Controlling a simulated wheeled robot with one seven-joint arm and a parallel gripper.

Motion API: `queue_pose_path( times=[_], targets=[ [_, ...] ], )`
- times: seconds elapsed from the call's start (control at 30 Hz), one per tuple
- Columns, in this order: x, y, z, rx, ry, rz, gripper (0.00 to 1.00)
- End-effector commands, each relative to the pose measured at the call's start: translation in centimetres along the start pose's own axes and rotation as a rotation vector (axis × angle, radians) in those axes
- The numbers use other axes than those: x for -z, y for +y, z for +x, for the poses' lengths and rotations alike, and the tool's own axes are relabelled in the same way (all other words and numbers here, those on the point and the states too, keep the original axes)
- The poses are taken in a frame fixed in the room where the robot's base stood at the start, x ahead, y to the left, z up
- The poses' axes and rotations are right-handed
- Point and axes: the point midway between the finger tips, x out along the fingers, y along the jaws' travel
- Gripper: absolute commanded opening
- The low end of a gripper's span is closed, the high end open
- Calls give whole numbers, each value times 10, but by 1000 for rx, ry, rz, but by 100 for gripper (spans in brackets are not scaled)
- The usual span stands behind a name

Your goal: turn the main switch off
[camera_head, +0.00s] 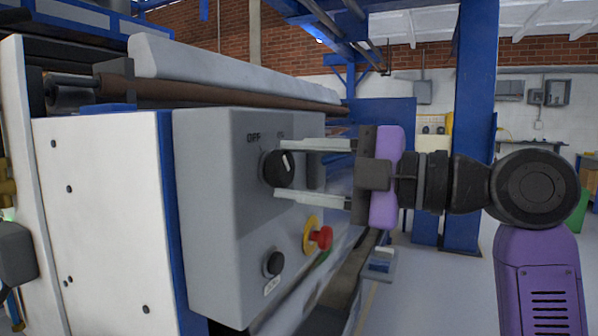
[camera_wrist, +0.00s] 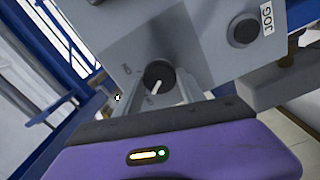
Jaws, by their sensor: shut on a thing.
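The main switch (camera_head: 277,168) is a round black knob with a white pointer line, on the front of a grey control box (camera_head: 222,215). An "OFF" label is above it on the left and a second, faint label is above it on the right. The pointer stands near upright, leaning to the right label. My gripper (camera_head: 279,170) is shut on the knob, one finger above and one below. In the wrist view the knob (camera_wrist: 158,75) sits between the fingertips, its pointer aimed at the lower label.
A red emergency button (camera_head: 321,238) on a yellow ring and a black JOG button (camera_head: 274,263) are lower on the same box. The JOG button also shows in the wrist view (camera_wrist: 244,29). A blue post (camera_head: 473,90) stands behind my arm.

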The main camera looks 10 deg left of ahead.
Motion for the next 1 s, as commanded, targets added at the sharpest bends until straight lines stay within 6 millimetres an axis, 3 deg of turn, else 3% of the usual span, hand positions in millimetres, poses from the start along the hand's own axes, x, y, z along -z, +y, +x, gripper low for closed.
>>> queue_pose_path(
  times=[0.03, 0.13, 0.53, 1.0],
  targets=[
    [1, -2, 0, 4, 2, -2, 48],
    [0, -2, 0, 4, 2, -1, 68],
    [0, 0, -6, 1, -1, 0, 68],
    [0, 0, -72, 1, 0, -1, 68]
  ],
)
